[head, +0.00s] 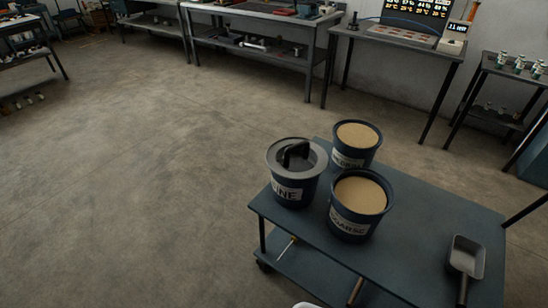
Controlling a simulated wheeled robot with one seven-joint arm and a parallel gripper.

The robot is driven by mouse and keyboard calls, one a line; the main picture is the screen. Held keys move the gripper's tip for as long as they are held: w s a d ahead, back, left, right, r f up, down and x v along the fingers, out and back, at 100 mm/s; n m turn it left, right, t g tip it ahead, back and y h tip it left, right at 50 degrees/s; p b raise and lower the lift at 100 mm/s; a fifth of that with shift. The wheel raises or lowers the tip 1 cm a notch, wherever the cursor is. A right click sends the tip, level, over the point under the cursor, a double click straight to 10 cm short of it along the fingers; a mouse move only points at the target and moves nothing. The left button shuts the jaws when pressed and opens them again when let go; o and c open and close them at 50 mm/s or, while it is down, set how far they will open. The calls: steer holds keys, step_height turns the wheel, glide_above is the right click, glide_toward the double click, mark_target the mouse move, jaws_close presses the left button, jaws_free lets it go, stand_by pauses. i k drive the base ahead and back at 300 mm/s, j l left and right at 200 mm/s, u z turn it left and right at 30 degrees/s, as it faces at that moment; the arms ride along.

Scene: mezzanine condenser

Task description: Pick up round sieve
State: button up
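A round grey-rimmed piece (315,157) with a dark middle, which looks like the round sieve, sits on top of the left bucket (290,193), whose label ends in "INE". A black upright part stands on its middle; I cannot tell whether it is a handle. The piece covers the bucket's mouth and hides its contents. My gripper is not in view, so its state does not show.
A dark blue cart (410,230) carries a front bucket (350,222) and a back bucket (362,158), both full of tan grain. A grey scoop (467,255) lies at right. Benches (260,28) line the wall. The floor (130,180) left of the cart is clear.

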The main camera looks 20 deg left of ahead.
mark_target(297, 159)
steer(key=u, duration=0.9)
steer(key=i+j, duration=0.25)
steer(key=i+j+z, duration=0.1)
steer(key=i+j, duration=0.2)
steer(key=j, duration=0.2)
steer(key=i+j, duration=0.25)
steer(key=i+j+z, duration=0.1)
steer(key=j, duration=0.4)
steer(key=i+j, duration=0.35)
steer(key=i+j+z, duration=0.15)
steer(key=j, duration=0.3)
steer(key=i, duration=0.1)
